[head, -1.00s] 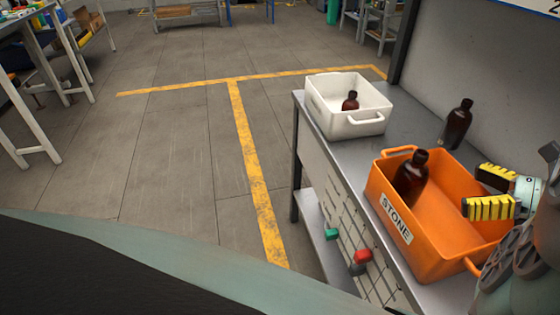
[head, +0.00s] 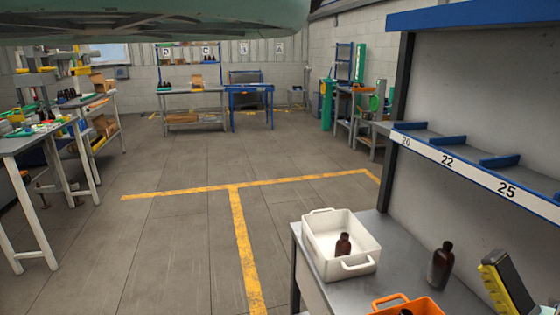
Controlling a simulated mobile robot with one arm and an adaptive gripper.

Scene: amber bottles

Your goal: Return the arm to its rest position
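No bottle shows at the visible finger. A brown bottle (head: 440,265) stands upright on the grey workbench (head: 388,240), left of the finger. Another brown bottle (head: 343,245) is in the white bin (head: 318,262). The orange bin (head: 430,307) is cut off by the bottom edge, with a bit of dark bottle inside.
A numbered shelf (head: 470,170) with blue dividers rises over the workbench on the right. Open grey floor (head: 160,240) with yellow lines lies to the left. Work tables stand at the far left (head: 30,140) and the back (head: 190,92).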

